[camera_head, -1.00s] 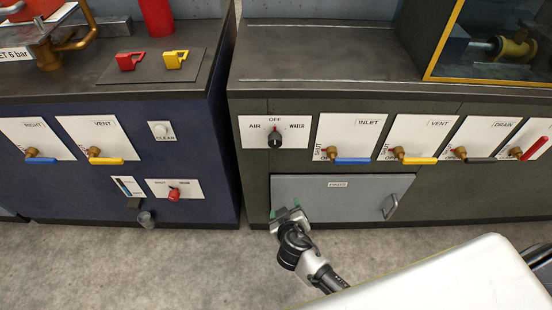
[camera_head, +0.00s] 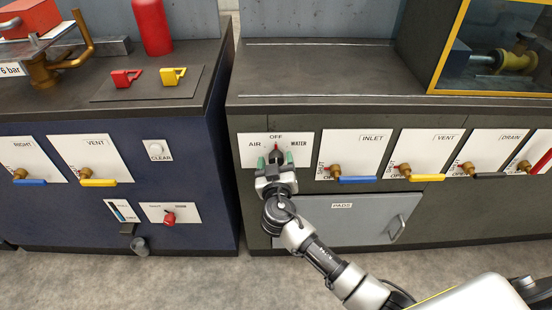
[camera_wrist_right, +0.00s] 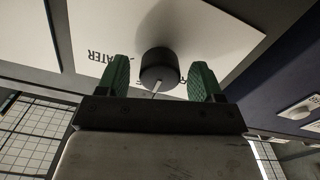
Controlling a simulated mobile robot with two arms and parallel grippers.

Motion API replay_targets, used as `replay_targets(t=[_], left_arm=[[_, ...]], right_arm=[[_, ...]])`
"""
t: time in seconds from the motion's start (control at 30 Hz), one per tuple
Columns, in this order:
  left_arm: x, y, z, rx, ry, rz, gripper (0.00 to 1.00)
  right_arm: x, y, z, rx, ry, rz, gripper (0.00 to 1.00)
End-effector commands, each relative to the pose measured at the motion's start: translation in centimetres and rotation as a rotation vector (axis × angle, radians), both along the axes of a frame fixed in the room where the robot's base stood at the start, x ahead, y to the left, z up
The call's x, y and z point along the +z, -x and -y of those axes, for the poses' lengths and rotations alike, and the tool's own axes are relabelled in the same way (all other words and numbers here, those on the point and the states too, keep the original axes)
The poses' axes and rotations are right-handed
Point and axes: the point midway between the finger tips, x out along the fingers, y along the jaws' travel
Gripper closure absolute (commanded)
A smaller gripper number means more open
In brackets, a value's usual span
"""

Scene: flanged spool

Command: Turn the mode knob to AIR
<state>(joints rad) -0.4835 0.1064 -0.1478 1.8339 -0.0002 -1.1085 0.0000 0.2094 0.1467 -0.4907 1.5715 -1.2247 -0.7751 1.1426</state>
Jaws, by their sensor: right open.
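The mode knob (camera_head: 276,150) is a dark round knob on a white plate marked AIR, OFF and WATER, on the front of the grey cabinet. A red mark at its top points up toward OFF. My right gripper (camera_head: 275,160) is in front of it, its green fingers apart on either side of the knob. In the right wrist view the black knob (camera_wrist_right: 159,70) shows between the two green fingertips (camera_wrist_right: 158,72), with visible gaps on both sides. The plate's WATER lettering (camera_wrist_right: 101,65) is partly hidden there. My left gripper is not in view.
A grey door marked PADS (camera_head: 350,217) lies below the plate. Blue INLET (camera_head: 357,179) and yellow VENT (camera_head: 427,177) valve handles stick out to the right. The blue cabinet (camera_head: 205,190) stands to the left across a narrow gap.

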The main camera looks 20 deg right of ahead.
Motion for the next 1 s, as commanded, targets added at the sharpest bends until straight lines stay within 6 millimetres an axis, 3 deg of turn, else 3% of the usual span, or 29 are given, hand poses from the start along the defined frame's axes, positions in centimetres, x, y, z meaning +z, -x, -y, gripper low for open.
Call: replay_targets(t=[0.13, 0.43, 0.73, 1.0], left_arm=[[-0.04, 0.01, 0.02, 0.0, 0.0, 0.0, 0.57], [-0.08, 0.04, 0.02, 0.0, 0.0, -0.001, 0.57], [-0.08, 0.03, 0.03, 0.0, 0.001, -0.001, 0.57], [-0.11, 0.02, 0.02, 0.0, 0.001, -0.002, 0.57]], right_arm=[[-0.03, -0.98, 0.32, 0.0, 0.001, -0.001, 0.33], [-0.05, -1.1, 0.36, -0.001, -0.001, -0.002, 0.35], [-0.05, -1.09, 0.35, -0.001, -0.001, -0.002, 0.81], [-0.09, -1.08, 0.33, -0.001, 0.022, -0.008, 0.83]])
